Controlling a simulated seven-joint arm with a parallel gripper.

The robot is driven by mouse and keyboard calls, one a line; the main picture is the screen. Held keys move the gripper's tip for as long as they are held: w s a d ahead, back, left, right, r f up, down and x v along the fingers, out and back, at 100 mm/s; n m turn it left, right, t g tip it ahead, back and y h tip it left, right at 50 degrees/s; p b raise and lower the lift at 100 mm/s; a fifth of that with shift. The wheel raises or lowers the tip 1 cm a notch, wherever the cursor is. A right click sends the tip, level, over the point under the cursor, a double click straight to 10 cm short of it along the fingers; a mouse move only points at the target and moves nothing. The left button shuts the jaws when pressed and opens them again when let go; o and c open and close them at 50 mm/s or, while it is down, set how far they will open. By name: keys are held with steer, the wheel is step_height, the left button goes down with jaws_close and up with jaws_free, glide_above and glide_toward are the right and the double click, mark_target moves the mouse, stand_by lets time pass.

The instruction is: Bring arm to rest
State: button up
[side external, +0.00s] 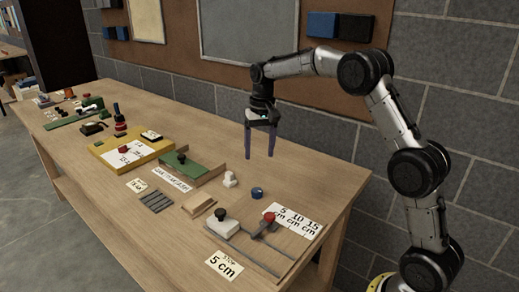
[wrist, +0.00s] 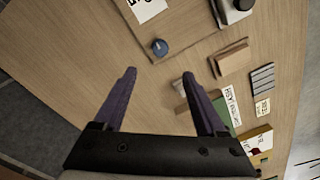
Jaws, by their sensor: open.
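My gripper (side external: 260,155) hangs over the back part of the wooden table (side external: 335,182), pointing down, with its two purple fingers apart and nothing between them. In the wrist view my gripper (wrist: 160,90) also shows open and empty over bare tabletop. My arm reaches in from the right, bent at the elbow. A small blue round thing (side external: 257,193) and a small white piece (side external: 230,179) are on the table in front of the gripper, apart from it. The blue thing also shows in the wrist view (wrist: 160,47).
A board with a red knob (side external: 269,217) and a black knob (side external: 219,215) lies near the right end. A wooden block (side external: 199,205), a green board (side external: 184,168) and a yellow tray (side external: 96,149) stand to the left. A block wall is behind. The table's back strip is fairly clear.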

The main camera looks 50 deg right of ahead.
steer(key=s+a+r+n+t, duration=0.1)
steer(key=s+a+r+t, duration=0.1)
steer(key=s+a+r, duration=0.4)
steer(key=s+a+r+n+t, duration=0.1)
steer(key=s+a+r, duration=0.1)
steer(key=s+r, duration=0.7)
steer(key=s+a+f+n+t, duration=0.2)
steer(key=s+a+n, duration=0.1)
steer(key=s, duration=0.9)
steer(key=s+f+n, duration=0.2)
steer(key=s+f, duration=0.3)
steer(key=f, duration=0.2)
steer(key=shift+s+f, duration=0.15)
steer(key=shift+s, duration=0.15)
steer(key=shift+a, duration=0.1)
steer(key=shift+c, duration=0.3)
